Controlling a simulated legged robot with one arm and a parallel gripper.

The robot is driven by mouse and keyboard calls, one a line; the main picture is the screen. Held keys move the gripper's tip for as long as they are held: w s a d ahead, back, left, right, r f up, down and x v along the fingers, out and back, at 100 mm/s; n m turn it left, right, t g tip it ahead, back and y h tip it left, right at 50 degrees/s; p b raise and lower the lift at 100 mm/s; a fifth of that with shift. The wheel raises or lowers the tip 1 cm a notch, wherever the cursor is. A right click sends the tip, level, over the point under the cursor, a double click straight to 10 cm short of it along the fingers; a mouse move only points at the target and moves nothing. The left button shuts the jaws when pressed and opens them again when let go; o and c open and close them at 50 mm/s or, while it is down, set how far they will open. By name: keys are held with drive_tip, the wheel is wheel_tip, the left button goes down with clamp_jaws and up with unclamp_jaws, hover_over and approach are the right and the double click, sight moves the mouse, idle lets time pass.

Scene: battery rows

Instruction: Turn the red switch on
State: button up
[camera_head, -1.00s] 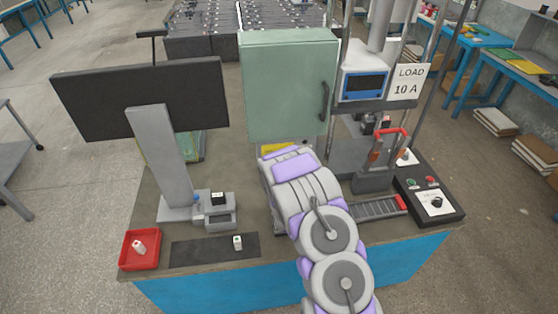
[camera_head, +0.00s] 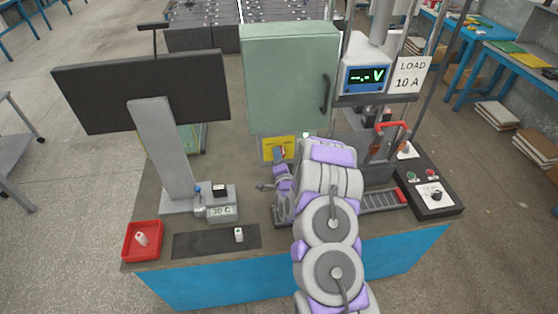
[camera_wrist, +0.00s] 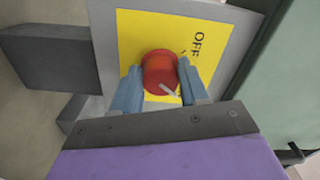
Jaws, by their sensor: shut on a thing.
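The red switch (camera_wrist: 158,68) is a round knob with a white pointer line, set on a yellow plate (camera_wrist: 215,68) marked OFF. The pointer is turned away from the OFF word, toward the lower right of the wrist view. My gripper (camera_wrist: 160,84) is shut on the knob, with one blue finger on each side of it. In the head view the yellow plate (camera_head: 269,151) shows below the green cabinet, and my gripper (camera_head: 281,156) is in front of it. My gripper mostly hides the knob there.
The meter (camera_head: 366,76) is lit and reads "--.- V". A green lamp (camera_head: 306,135) glows under the cabinet (camera_head: 285,85). A monitor (camera_head: 140,90), red tray (camera_head: 143,241) and control box (camera_head: 430,193) stand around the bench.

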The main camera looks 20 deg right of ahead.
drive_tip(key=shift+f+m+b, duration=0.2)
drive_tip(key=shift+m+b, duration=0.1)
drive_tip(key=shift+m, duration=0.3)
drive_tip(key=o, duration=1.1)
drive_tip(key=shift+d+r, duration=0.1)
drive_tip(key=shift+c, duration=0.2)
drive_tip(key=p+v, duration=0.8)
drive_tip(key=v, duration=0.9)
drive_tip(key=shift+s, duration=0.2)
